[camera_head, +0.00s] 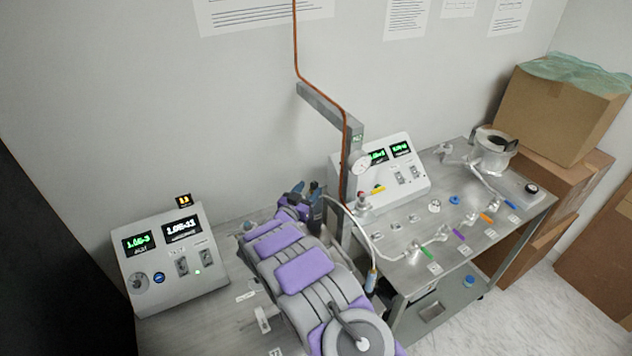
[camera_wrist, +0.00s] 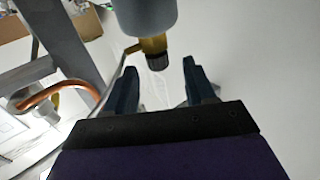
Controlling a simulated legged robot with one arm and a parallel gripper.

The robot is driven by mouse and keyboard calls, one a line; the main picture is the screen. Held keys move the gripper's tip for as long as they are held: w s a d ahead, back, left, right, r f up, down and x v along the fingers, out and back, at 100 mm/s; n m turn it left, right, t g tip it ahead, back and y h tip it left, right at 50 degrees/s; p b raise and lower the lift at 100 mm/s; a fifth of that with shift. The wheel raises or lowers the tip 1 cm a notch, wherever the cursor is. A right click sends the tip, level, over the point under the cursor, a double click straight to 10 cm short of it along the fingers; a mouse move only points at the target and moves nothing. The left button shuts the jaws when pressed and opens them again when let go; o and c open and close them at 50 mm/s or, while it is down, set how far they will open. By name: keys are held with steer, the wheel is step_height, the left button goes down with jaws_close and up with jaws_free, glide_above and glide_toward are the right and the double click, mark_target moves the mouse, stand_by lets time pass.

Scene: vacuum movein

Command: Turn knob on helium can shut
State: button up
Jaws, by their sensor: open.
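In the wrist view a grey cylinder (camera_wrist: 147,14), which looks like the helium can, shows at the top edge with most of it out of frame. A brass fitting (camera_wrist: 154,44) joins it to a ridged black knob (camera_wrist: 157,62). My gripper (camera_wrist: 160,72) is open, with one dark blue finger on each side of the knob's line. The knob appears just beyond the fingertips, and I see no contact. In the head view my gripper (camera_head: 306,188) is beside the grey upright post. I cannot make out the can or knob there.
A grey post (camera_head: 352,185) with an orange tube (camera_head: 296,45) stands right of my gripper. A metal cart (camera_head: 470,240) holds a display box (camera_head: 405,180) and several small fittings. Another control box (camera_head: 172,260) is at left. Cardboard boxes (camera_head: 560,115) stand at right.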

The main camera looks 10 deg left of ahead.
steer(key=shift+x, duration=2.95)
steer(key=shift+c, duration=0.5)
steer(key=c, duration=0.9)
steer(key=shift+o, duration=0.2)
